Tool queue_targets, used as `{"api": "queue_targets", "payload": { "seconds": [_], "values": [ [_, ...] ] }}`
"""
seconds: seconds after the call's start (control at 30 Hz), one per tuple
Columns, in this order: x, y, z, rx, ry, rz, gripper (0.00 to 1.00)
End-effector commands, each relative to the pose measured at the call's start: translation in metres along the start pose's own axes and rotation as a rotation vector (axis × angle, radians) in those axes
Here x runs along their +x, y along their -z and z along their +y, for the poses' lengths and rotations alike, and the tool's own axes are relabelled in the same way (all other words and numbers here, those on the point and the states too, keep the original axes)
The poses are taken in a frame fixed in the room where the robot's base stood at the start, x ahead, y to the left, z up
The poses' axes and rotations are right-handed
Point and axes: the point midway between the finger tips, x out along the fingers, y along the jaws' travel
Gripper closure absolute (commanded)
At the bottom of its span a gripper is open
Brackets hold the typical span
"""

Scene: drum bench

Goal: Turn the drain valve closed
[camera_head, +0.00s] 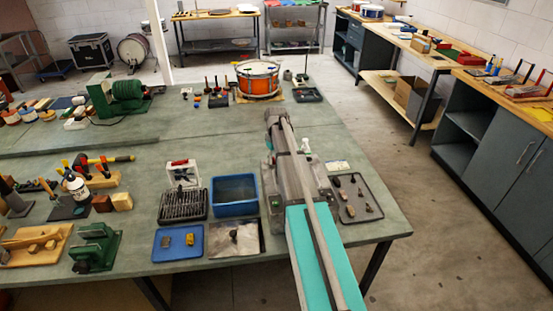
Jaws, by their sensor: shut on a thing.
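No drain valve can be made out. A blue tub (235,193) stands on the green bench top, and my arm covers the area along its right side. My arm reaches in from the lower right, with a turquoise link and grey links over the bench. My gripper's fingers cannot be made out; they seem hidden by my own arm links. What they touch does not show.
Left of the tub is a black rack (183,205); in front are a blue tray (178,242) and a metal tray (234,239). A dark tray (357,198) with small parts lies right of my arm. An orange drum (258,79) stands behind.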

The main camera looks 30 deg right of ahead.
Motion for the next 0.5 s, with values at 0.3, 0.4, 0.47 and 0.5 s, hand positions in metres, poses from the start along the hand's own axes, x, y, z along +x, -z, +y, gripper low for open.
{"api": "queue_targets", "payload": {
  "seconds": [0.3,0.4,0.47,0.5],
  "values": [
    [-0.0003,-0.0033,-0.0005,-0.097,0.002,-0.014,1.0],
    [-0.0003,-0.0033,-0.0005,-0.103,0.002,-0.015,1.0],
    [-0.0003,-0.0033,-0.0005,-0.104,0.002,-0.015,1.0],
    [-0.0003,-0.0033,-0.0005,-0.104,0.002,-0.015,1.0]
  ]
}}
